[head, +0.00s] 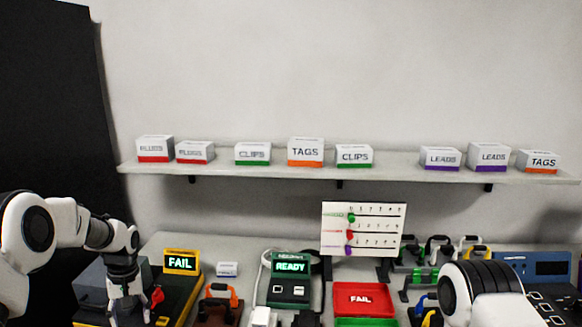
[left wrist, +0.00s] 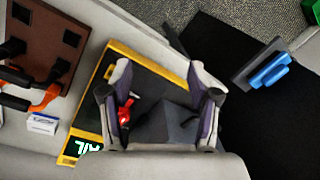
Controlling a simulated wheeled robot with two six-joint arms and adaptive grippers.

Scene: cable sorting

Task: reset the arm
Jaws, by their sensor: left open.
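My left arm comes in from the left in the head view, with its gripper (head: 130,308) pointing down over the black and yellow test station (head: 185,300). In the left wrist view the two fingers of the left gripper (left wrist: 160,72) are spread apart with nothing between their tips. The station's yellow-edged base (left wrist: 140,68) lies below, with a red part (left wrist: 125,113) beside the left finger and a grey block (left wrist: 172,122) between the fingers in the picture. My right arm (head: 480,290) shows at the lower right of the head view; its gripper is not visible.
A FAIL display (head: 181,262) stands at the station's back. A READY device (head: 290,278), a red FAIL tray (head: 364,299) and several coloured-handled tools stand to the right. A shelf (head: 220,170) holds labelled boxes. A brown board (left wrist: 48,40) lies left of the station in the wrist view.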

